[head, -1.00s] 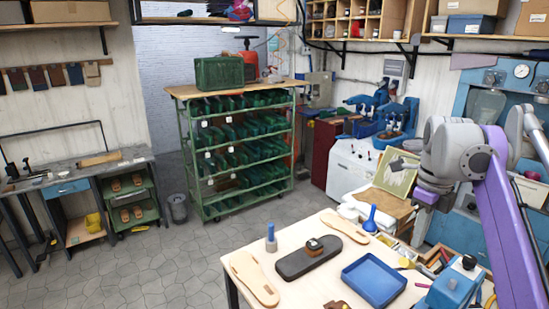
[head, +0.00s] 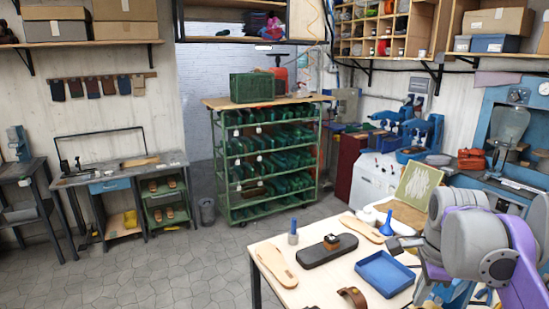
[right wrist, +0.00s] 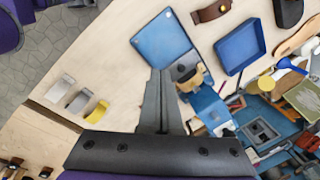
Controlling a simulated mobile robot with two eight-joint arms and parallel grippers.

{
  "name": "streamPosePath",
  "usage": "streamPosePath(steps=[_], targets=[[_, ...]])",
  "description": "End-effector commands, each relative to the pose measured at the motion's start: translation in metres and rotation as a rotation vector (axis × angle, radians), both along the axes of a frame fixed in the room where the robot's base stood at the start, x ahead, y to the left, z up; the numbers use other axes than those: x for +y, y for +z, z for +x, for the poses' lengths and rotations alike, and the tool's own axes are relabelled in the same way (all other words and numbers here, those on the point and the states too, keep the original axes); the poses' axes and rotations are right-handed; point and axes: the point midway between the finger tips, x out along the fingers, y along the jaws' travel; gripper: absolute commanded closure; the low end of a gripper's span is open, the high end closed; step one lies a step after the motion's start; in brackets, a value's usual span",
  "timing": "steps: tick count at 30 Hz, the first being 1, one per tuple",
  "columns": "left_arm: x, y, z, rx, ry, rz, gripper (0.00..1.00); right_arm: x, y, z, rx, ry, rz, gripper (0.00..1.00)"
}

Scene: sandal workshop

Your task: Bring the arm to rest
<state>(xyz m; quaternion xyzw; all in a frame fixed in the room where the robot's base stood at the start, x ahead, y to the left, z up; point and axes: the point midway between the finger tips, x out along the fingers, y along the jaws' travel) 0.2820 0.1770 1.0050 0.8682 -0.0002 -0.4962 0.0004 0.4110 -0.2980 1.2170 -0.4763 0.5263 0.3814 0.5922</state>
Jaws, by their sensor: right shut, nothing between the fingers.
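My right arm comes in at the right edge of the head view, with grey joints and purple links. My right gripper (head: 396,243) is a small dark shape at the arm's end, above the table's right part. In the right wrist view the dark fingers (right wrist: 161,78) lie together, shut and empty, in front of the worktable (right wrist: 115,65) and a blue device (right wrist: 205,103). The fingers appear clear of the table, though their exact height is hard to tell. My left gripper is out of view.
A green rack (head: 268,156) stands behind. Floor (head: 170,275) to the left is clear.

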Motion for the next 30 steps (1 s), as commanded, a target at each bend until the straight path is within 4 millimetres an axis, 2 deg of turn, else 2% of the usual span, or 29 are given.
streamPosePath(steps=[3, 9, 12, 15, 18, 21, 30], targets=[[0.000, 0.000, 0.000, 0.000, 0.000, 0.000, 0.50, 0.034, -0.039, -0.022, -0.057, 0.374, -0.079, 1.00], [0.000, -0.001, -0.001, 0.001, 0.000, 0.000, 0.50, 0.083, -0.119, -0.069, -0.149, 1.044, -0.280, 1.00], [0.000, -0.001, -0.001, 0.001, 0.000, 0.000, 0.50, 0.101, -0.156, -0.094, -0.183, 1.326, -0.390, 1.00], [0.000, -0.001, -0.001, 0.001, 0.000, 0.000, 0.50, 0.113, -0.186, -0.113, -0.205, 1.536, -0.485, 1.00], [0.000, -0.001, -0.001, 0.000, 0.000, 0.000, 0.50, 0.119, -0.204, -0.125, -0.216, 1.669, -0.551, 1.00], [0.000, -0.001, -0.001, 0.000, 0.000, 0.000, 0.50, 0.122, -0.212, -0.130, -0.219, 1.730, -0.582, 1.00], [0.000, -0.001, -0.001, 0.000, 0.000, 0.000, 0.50, 0.122, -0.213, -0.130, -0.218, 1.741, -0.588, 1.00]])
